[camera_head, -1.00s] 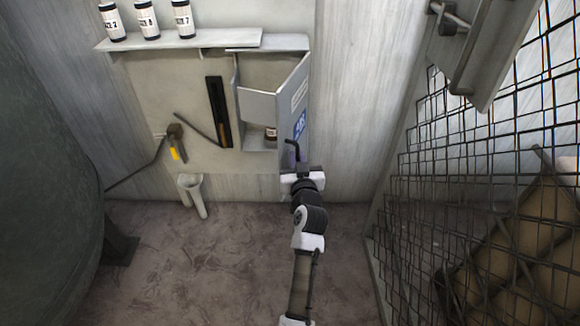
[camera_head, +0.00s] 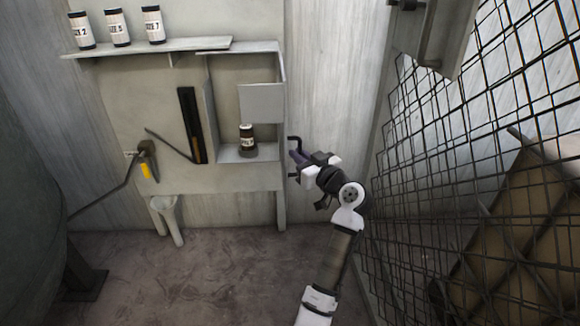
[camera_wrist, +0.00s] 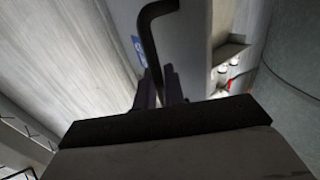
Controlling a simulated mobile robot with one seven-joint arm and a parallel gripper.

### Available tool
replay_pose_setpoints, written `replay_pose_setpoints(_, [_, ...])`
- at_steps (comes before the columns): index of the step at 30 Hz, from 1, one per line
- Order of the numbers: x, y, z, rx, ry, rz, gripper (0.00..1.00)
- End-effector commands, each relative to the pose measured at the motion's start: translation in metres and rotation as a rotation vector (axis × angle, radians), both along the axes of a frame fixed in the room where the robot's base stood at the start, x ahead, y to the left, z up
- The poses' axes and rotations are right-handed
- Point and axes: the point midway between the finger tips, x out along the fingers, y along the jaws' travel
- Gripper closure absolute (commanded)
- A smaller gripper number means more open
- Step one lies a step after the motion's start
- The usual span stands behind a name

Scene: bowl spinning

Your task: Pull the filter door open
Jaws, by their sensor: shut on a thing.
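The grey filter door (camera_head: 282,130) stands swung out from the wall cabinet and is seen almost edge-on in the head view. A grey panel (camera_head: 262,103) shows on its inner side. The black bent door handle (camera_head: 292,142) sticks out to the right; it also shows close up in the wrist view (camera_wrist: 155,28). My gripper (camera_head: 299,157) is shut on the handle at the right of the door. In the wrist view its dark fingers (camera_wrist: 160,88) are around the handle's lower part, where the exact contact is hidden. A blue label (camera_wrist: 139,52) shows on the door face.
A dark labelled jar (camera_head: 247,138) stands inside the open cabinet (camera_head: 232,152). Several jars (camera_head: 118,28) stand on the shelf (camera_head: 150,48) above. A wire mesh fence (camera_head: 440,150) closes off the right side. The floor (camera_head: 210,275) in front of the cabinet is clear.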

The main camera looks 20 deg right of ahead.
Motion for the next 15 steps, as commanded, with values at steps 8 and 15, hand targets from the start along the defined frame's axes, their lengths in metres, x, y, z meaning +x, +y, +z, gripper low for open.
replay_pose_setpoints(8, [-0.001, -0.030, -0.007, 0.004, 0.007, 0.112, 1.00])
replay_pose_setpoints(15, [-0.002, -0.039, -0.005, 0.003, 0.006, 0.158, 1.00])
